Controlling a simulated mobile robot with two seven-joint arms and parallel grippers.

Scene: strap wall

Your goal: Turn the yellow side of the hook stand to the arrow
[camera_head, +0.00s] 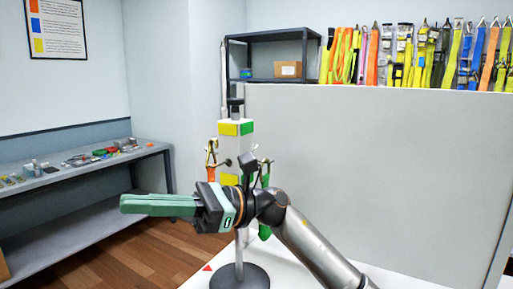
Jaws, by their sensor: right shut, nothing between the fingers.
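The hook stand (236,146) stands upright on the white table, a pale post on a round dark base (240,279). A yellow patch (228,129) shows on its left visible face and a green patch (247,128) on its right visible face. Straps hang on its hooks, an orange one (211,173) at left and a green one (264,232) at right. A small red arrow (207,268) lies on the table left of the base. My right gripper (124,204) is shut and empty, its fingers pointing left; its arm hides the stand's middle. My left gripper is not in view.
A tall grey panel (390,170) stands behind the stand, with many coloured straps hanging above it. A dark shelf (270,80) holds a cardboard box (288,69). A grey workbench (80,177) with small parts stands at left.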

